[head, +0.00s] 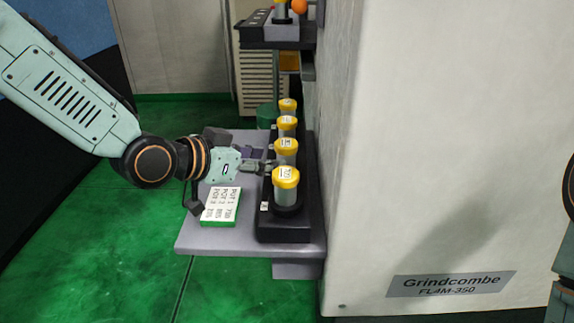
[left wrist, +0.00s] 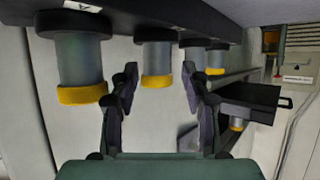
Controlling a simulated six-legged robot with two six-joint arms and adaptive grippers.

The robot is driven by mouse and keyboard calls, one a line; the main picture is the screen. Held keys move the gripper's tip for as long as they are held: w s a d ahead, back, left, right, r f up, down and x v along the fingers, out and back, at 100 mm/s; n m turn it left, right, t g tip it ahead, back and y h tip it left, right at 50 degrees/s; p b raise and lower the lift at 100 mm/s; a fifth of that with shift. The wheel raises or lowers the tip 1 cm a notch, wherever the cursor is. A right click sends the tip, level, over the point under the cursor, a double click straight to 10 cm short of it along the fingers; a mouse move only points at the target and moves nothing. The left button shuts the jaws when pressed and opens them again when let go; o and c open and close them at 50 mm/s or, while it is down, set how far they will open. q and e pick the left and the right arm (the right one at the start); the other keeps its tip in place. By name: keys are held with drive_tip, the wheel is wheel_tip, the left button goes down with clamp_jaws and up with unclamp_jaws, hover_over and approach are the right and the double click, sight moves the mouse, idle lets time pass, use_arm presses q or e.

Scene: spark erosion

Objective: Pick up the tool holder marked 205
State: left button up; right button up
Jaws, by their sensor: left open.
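Several grey tool holders with yellow collars and white top labels stand upright in a row on a black rack (head: 283,234). The nearest holder (head: 286,190) has a label I cannot read surely; the second holder (head: 286,152) and those behind are also too small to read, so I cannot tell which is 205. My left gripper (head: 262,166) is open beside the row, on its left, level with the second holder. In the left wrist view, which is upside down, its spread fingers (left wrist: 160,84) frame one holder (left wrist: 156,62), apart from it; another holder (left wrist: 80,70) is to the left.
A white card with a green edge (head: 220,206) and printed lines lies on the grey shelf (head: 210,242) under my left gripper. The large pale Grindcombe machine (head: 430,150) walls off the right side. Another dark shelf (head: 275,35) with a holder and an orange ball is behind.

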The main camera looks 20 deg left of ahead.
use_arm(q)
drive_tip(key=shift+w+d+f+b, duration=0.35)
drive_tip(key=shift+w+d+f, duration=0.05)
drive_tip(key=b+x, duration=0.1)
drive_tip(key=x, duration=0.1)
drive_tip(key=shift+w+d, duration=0.2)
drive_tip(key=shift+d, duration=0.1)
drive_tip(key=shift+w+d+f, duration=0.1)
drive_tip(key=shift+w+f, duration=0.2)
drive_tip(key=shift+w, duration=0.15)
drive_tip(key=shift+r, duration=0.15)
drive_tip(key=shift+s+d, duration=0.1)
drive_tip(key=c, duration=0.4)
clamp_jaws()
